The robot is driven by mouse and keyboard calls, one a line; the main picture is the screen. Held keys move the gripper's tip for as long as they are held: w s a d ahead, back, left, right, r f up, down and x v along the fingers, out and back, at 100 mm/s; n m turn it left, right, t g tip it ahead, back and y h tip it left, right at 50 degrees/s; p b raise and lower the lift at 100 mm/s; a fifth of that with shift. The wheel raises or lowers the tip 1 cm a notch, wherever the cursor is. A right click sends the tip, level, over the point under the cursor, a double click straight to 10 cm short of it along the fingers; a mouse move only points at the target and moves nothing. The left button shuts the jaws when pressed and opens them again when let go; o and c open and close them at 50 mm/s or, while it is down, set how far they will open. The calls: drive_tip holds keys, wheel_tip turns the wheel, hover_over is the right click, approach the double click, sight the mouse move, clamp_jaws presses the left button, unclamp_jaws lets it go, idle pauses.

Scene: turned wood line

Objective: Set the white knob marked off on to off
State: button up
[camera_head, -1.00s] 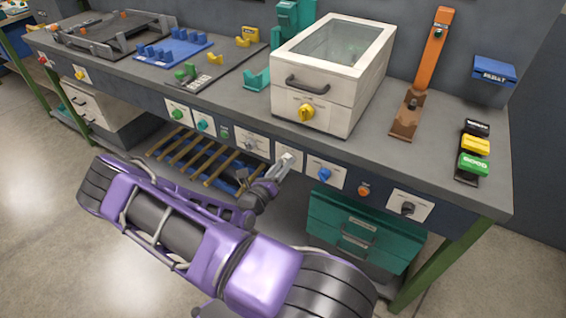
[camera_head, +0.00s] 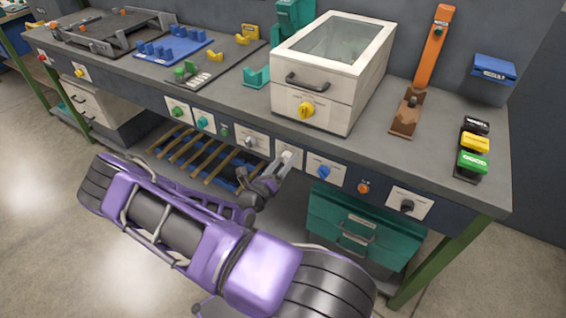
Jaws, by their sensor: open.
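The white knob (camera_head: 288,156) sits on a pale plate on the front panel of the bench, between a grey knob on its left and a blue knob on its right. My gripper (camera_head: 284,165) is at this plate, with its fingers around or just before the knob. The jaws are open. The fingers cover most of the knob, so I cannot tell which way it points or whether the fingers touch it. The plate's lettering is too small to read.
Nearby on the panel are a grey knob (camera_head: 250,142), a blue knob (camera_head: 323,172), an orange button (camera_head: 363,187) and a black knob (camera_head: 407,206). A white box with a yellow knob (camera_head: 306,110) stands above. Teal drawers (camera_head: 350,236) are below right.

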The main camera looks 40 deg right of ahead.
drive_tip(key=v, duration=1.7)
drive_tip(key=shift+a, duration=0.25)
drive_tip(key=shift+s, duration=0.15)
